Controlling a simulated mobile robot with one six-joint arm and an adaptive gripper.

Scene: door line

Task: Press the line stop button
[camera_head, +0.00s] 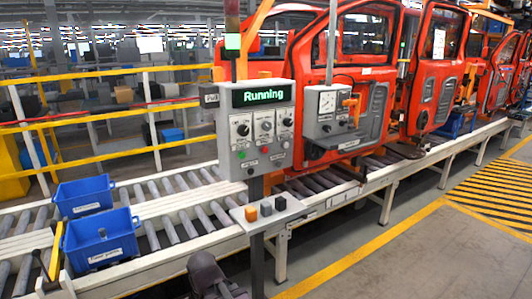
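A grey control panel (262,130) stands on a post beside the conveyor. Its lit display (263,95) reads "Running" in green. Below are several dark round knobs or buttons and a small green one (242,155). Labels are too small to read, so I cannot tell which control is the line stop button.
A roller conveyor (160,212) runs behind the post, carrying red car doors (345,75). Two blue bins (100,238) stand at the left. A second grey box with a gauge (327,104) hangs beside the doors. The floor at front right (420,260) is clear.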

